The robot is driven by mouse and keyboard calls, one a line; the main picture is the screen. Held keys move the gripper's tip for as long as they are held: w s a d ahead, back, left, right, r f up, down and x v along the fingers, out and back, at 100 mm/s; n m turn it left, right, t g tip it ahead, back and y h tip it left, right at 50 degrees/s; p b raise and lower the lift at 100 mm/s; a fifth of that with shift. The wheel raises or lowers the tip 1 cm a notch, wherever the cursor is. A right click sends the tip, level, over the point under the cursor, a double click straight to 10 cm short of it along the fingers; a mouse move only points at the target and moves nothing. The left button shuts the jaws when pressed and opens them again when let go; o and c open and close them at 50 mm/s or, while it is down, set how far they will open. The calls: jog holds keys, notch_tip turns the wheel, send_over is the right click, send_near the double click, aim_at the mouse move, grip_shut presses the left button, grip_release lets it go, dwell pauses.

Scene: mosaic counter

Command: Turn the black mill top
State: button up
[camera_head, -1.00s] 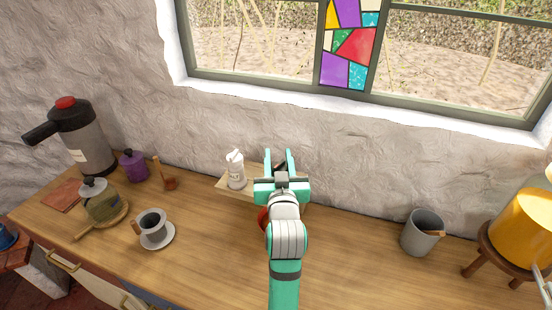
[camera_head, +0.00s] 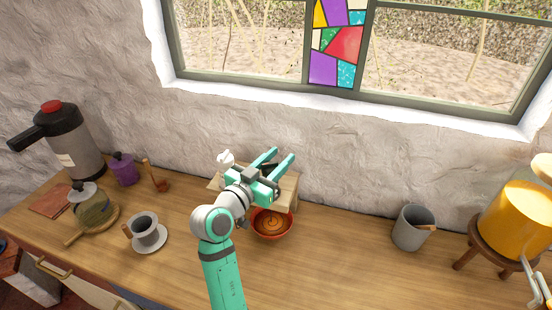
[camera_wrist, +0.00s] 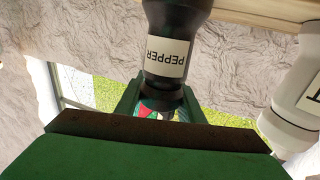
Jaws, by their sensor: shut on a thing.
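The black mill (camera_wrist: 178,25) carries a white label reading PEPPER and appears upside down in the wrist view. Its narrow black top (camera_wrist: 160,92) sits between the green fingers of my gripper (camera_wrist: 162,104), which are shut on it. In the head view my gripper (camera_head: 277,162) is over the small wooden stand (camera_head: 286,188), its fingers pointing to the upper right. The mill is mostly hidden there by the gripper. A white mill (camera_wrist: 293,122) stands beside the black one; its white top also shows in the head view (camera_head: 225,157).
A red-orange bowl (camera_head: 272,223) is on the counter just below the stand. A grey mug (camera_head: 411,228) and a yellow dispenser (camera_head: 522,222) are to the right. A cup on a saucer (camera_head: 147,232), purple pot (camera_head: 123,169) and large flask (camera_head: 72,140) are to the left.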

aim_at(263, 171)
jog(key=shift+s+d+f+m+g+h, duration=0.1)
jog(key=shift+s+d+m+g+h, duration=0.1)
jog(key=shift+m+g+h, duration=0.6)
jog(key=shift+s+d+r+m+g+h, duration=0.1)
jog(key=shift+s+d+m+g+h, duration=0.05)
jog(key=shift+m+g+h, duration=0.75)
jog(key=shift+s+d+f+m+g+h, duration=0.1)
jog(key=shift+s+d+m+g+h, duration=0.1)
jog(key=shift+m+g+h, duration=0.6)
dwell(1.0)
jog(key=o, duration=1.1)
jog(key=shift+n, duration=0.3)
jog(key=v, duration=0.8)
jog(key=shift+a, duration=0.35)
jog(key=shift+v, duration=1.15)
jog(key=shift+s+d, duration=0.15)
jog(key=shift+s, duration=0.05)
